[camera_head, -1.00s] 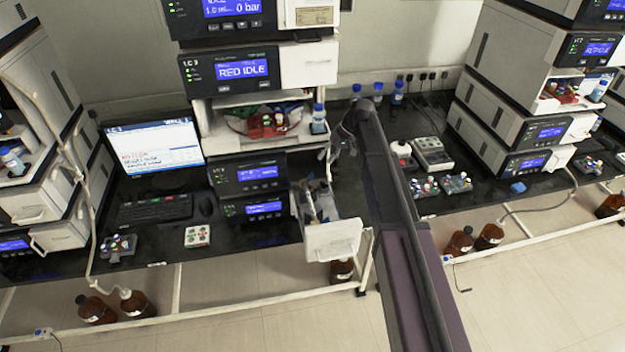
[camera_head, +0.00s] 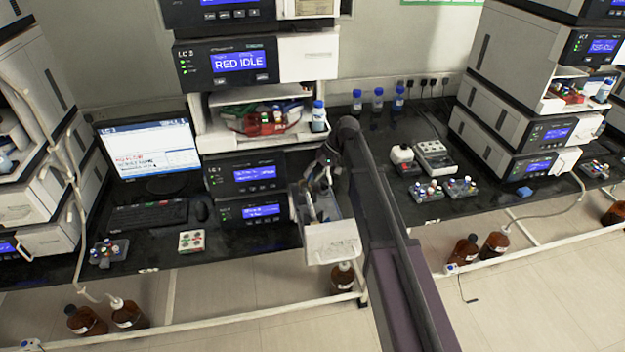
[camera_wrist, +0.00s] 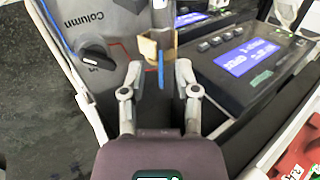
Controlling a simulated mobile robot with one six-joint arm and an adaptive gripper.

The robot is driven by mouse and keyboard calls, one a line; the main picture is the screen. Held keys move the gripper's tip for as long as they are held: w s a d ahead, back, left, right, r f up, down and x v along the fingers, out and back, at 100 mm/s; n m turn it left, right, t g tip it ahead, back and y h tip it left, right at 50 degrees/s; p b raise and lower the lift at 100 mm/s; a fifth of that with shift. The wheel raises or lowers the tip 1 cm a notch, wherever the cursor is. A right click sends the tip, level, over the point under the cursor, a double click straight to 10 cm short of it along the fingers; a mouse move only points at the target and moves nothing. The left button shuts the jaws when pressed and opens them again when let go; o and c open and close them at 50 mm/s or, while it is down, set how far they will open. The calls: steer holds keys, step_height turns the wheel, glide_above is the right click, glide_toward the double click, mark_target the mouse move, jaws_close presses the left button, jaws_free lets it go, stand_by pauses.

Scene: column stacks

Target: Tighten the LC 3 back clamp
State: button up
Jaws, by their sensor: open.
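The LC 3 stack stands in the middle of the head view, with its column drawer (camera_head: 332,242) pulled out at the lower right. My gripper (camera_head: 316,188) is over this drawer, at its back part. In the wrist view my gripper (camera_wrist: 160,72) is open, its two fingers apart. A tan, brass-like clamp piece (camera_wrist: 148,50) with a blue strip (camera_wrist: 161,68) lies between and just beyond the fingertips. I cannot tell for sure whether it is the back clamp, or whether a finger touches it. A panel marked "Column" with a black knob (camera_wrist: 96,53) lies left of it.
LC 3's blue-lit modules (camera_head: 257,175) stand close left of the drawer. A blue-capped bottle (camera_head: 319,117) stands on the shelf above. A white-topped device (camera_head: 402,158) and vial racks (camera_head: 425,191) are on the bench to the right. Brown bottles (camera_head: 343,277) stand below.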

steer(key=shift+s+a+f, duration=0.1)
steer(key=shift+a+f, duration=0.1)
steer(key=shift+a, duration=0.05)
steer(key=shift+c, duration=0.2)
jaws_close()
